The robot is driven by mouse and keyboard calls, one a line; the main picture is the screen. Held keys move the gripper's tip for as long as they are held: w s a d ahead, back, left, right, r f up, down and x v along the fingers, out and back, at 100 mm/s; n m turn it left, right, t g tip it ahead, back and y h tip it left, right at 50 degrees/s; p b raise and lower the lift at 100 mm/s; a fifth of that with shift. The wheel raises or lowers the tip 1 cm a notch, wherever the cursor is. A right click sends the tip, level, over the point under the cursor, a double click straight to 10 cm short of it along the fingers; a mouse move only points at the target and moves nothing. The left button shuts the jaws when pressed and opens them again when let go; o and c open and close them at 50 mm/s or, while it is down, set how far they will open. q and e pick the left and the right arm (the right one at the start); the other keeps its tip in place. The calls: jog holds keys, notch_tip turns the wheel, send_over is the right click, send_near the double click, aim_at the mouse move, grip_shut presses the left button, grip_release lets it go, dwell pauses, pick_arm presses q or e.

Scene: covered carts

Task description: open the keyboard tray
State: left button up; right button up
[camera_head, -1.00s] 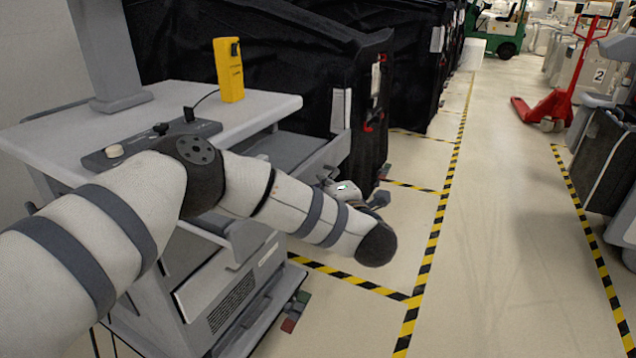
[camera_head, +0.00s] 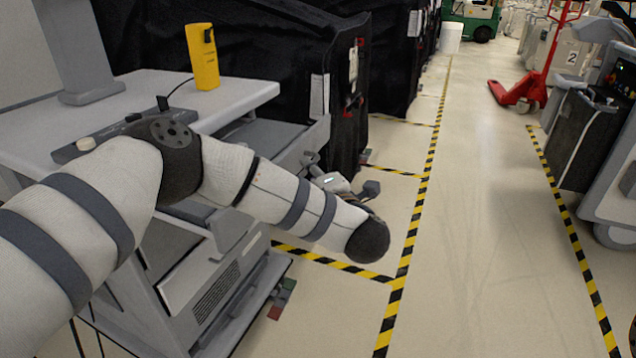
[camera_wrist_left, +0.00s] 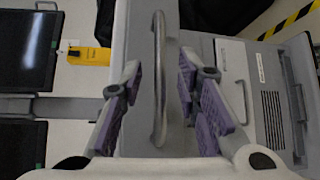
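The keyboard tray (camera_head: 262,137) is a grey slab that shows beyond the cart tabletop's right edge in the head view; my arm hides much of it. In the left wrist view its grey front (camera_wrist_left: 139,45) carries a long metal bar handle (camera_wrist_left: 159,75). My left gripper (camera_wrist_left: 160,80) is open, with one purple-padded finger on each side of the handle. I see gaps between pads and bar. In the head view the gripper (camera_head: 345,187) is mostly hidden behind my left forearm. My right gripper is not in view.
The cart tabletop (camera_head: 240,88) holds a yellow device (camera_head: 202,57). A lower cabinet (camera_head: 215,290) sits below the tray. Black covered carts (camera_head: 270,60) stand behind. The floor aisle (camera_head: 480,200) on the right is clear. A red pallet jack (camera_head: 520,92) stands farther off.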

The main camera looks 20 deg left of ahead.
pick_arm(q)
jog(key=v, duration=0.9)
jog(key=s+d+f+m+g+h+p, duration=0.1)
jog(key=s+d+f+m+g+h, duration=0.1)
jog(key=s+f+m+h, duration=0.5)
jog(key=s+d+f+m+g+h+p, duration=0.1)
jog(key=s+d+f+m+h, duration=0.25)
jog(key=s+f+m, duration=0.6)
jog(key=s+a+f+m+g+h, duration=0.1)
jog(key=s+a+f+m+g, duration=0.2)
jog(key=s+f, duration=0.25)
jog(key=s+a+f+m+g, duration=0.2)
jog(key=s+f+m+g, duration=0.1)
jog(key=s+f, duration=0.3)
jog(key=s+a+r+m+g, duration=0.1)
jog(key=s+a+m+g, duration=0.1)
jog(key=s, duration=0.7)
jog(key=s+a+r+m+g, duration=0.1)
jog(key=s+a+g, duration=0.3)
jog(key=s, duration=0.6)
jog(key=shift+s+a+r+m+y, duration=0.3)
jog(key=shift+a+r+m+y, duration=0.15)
jog(key=shift+a+m, duration=0.45)
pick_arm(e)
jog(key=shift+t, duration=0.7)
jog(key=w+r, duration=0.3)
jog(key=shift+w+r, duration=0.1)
